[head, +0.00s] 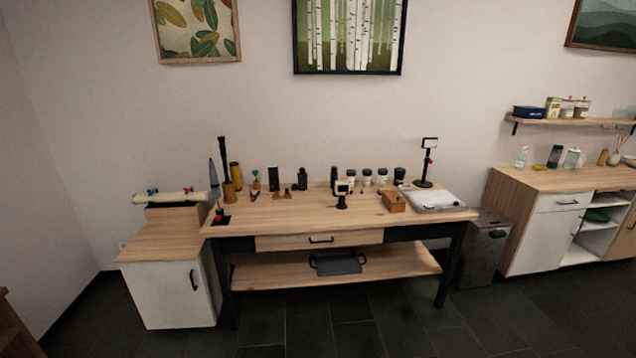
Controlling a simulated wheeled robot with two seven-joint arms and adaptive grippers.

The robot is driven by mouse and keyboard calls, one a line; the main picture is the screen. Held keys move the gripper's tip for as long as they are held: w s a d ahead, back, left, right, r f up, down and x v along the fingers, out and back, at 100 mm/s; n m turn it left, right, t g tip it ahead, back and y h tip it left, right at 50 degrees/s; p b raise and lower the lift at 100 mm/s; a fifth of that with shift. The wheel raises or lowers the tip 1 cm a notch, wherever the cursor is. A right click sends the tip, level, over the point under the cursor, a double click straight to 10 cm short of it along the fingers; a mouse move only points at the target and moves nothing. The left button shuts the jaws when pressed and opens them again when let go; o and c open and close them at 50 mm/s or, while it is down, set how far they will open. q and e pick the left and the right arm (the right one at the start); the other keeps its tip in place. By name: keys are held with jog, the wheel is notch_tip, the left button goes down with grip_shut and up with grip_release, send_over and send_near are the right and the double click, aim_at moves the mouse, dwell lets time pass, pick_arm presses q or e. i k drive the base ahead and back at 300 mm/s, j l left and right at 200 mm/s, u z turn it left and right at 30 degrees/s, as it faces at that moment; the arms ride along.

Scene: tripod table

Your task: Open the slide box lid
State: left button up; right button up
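A small wooden box (394,203), which looks like the slide box, sits on the right part of the wooden table (300,213). It is small in this view, and I cannot tell for certain how its lid sits. A small knob or bump seems to show on its top. Neither of my grippers shows in the head view, and nothing is touching the box.
A clear tray (432,198) lies right of the box, with a lamp stand (426,165) behind it. A small black stand (342,195) is left of it. Several dark jars line the table's back. The front middle is clear. Floor in front is free.

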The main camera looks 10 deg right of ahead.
aim_at(395, 201)
jog(key=i+z, duration=0.2)
jog(key=i, duration=0.6)
jog(key=i+z, duration=0.35)
jog(key=i+j+z, duration=0.1)
jog(key=i+z, duration=0.25)
jog(key=i+l+z, duration=0.3)
jog(key=i, duration=0.15)
jog(key=i+z, duration=0.3)
jog(key=i, duration=0.15)
jog(key=i+l+z, duration=0.15)
jog(key=i, duration=0.2)
